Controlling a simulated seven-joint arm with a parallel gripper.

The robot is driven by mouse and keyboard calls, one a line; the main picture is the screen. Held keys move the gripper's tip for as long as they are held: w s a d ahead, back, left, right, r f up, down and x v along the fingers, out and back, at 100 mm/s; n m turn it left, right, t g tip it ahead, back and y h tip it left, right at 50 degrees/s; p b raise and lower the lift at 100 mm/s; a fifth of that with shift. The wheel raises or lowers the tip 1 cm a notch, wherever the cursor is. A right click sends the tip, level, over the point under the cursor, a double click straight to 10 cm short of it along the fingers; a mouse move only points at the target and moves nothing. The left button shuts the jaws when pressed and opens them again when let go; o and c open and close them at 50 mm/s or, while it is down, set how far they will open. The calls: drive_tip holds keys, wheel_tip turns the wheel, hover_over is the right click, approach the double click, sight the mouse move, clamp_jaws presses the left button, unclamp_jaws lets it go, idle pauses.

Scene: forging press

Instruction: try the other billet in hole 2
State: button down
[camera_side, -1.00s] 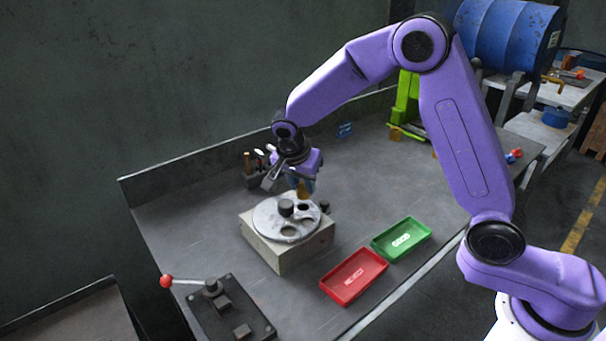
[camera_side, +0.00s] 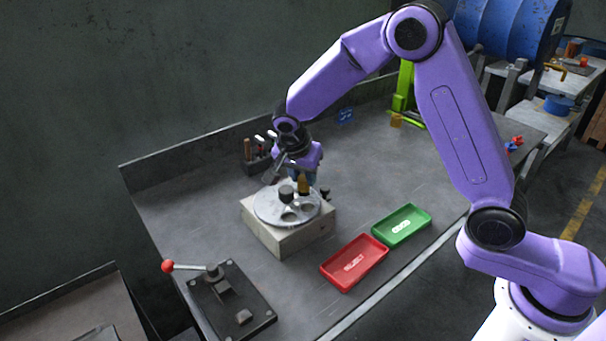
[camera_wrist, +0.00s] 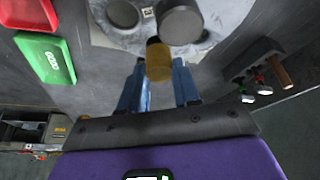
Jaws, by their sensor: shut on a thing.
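My gripper (camera_side: 303,178) is shut on a brass-coloured billet (camera_side: 304,185) and holds it upright at the far edge of the round plate (camera_side: 266,210). In the wrist view the billet (camera_wrist: 159,62) shows between the blue fingers (camera_wrist: 158,82), its free end by the plate's rim. The plate has several round holes, one showing clearly (camera_wrist: 123,14), and sits on a pale block (camera_side: 285,241). A dark grey cylinder (camera_side: 286,193) stands on the plate near the billet. I cannot read which hole is hole 2, nor tell whether the billet touches the plate.
A red tray (camera_side: 325,270) and a green tray (camera_side: 377,240) lie right of the block. A lever press (camera_side: 228,298) with a red knob is at the front left. A tool holder (camera_side: 257,163) stands behind the plate. Another brass-coloured piece (camera_side: 396,121) stands at the back.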

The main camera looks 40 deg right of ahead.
drive_tip(key=shift+f, duration=0.6)
idle(0.6)
drive_tip(key=c, duration=0.7)
unclamp_jaws()
drive_tip(key=shift+c, duration=0.2)
drive_tip(key=v, duration=0.7)
drive_tip(key=shift+r, duration=0.1)
drive_tip(key=shift+r, duration=1.35)
